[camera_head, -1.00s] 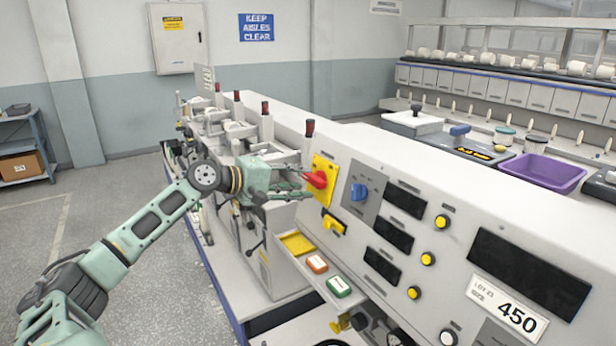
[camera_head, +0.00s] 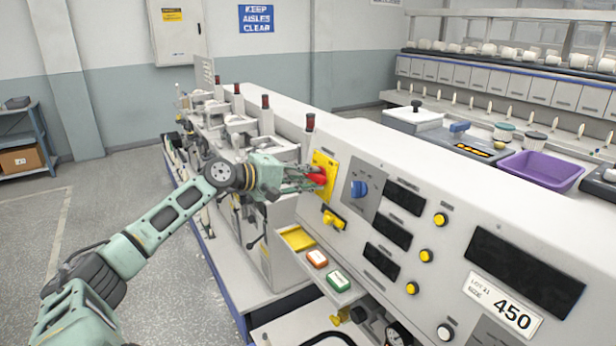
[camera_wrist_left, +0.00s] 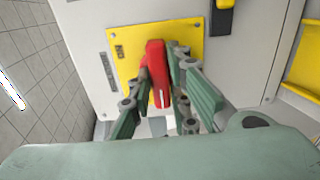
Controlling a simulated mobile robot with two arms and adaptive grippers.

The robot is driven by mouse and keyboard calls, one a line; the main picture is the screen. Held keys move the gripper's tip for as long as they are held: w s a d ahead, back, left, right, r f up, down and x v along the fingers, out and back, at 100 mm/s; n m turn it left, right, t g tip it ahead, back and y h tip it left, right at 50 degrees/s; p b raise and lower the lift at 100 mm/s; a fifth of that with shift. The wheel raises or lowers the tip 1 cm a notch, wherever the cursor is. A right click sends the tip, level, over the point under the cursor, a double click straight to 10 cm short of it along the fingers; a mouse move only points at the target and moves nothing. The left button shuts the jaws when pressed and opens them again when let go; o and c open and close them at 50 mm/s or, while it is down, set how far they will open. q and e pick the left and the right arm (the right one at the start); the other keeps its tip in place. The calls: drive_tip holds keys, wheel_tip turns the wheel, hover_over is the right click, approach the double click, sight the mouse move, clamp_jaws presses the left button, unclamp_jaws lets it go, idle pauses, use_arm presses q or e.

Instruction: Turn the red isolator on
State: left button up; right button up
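The red isolator handle (camera_head: 319,177) sits on a yellow plate (camera_head: 325,166) on the sloped front of the machine. In the left wrist view the handle (camera_wrist_left: 157,72) stands upright in the picture, in front of the yellow plate (camera_wrist_left: 188,40). My left gripper (camera_head: 312,178) is at the handle, with one finger on each side. In the left wrist view the left gripper (camera_wrist_left: 160,90) has its fingers drawn in close against the handle's sides. The fingers hide part of the handle in the head view. My right gripper is in neither view.
A yellow switch (camera_head: 334,220) is just below the plate, and a blue knob (camera_head: 359,189) is to its right. Spindle posts with red tops line the machine behind my arm.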

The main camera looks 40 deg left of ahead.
use_arm(q)
clamp_jaws()
drive_tip(key=shift+f, duration=0.1)
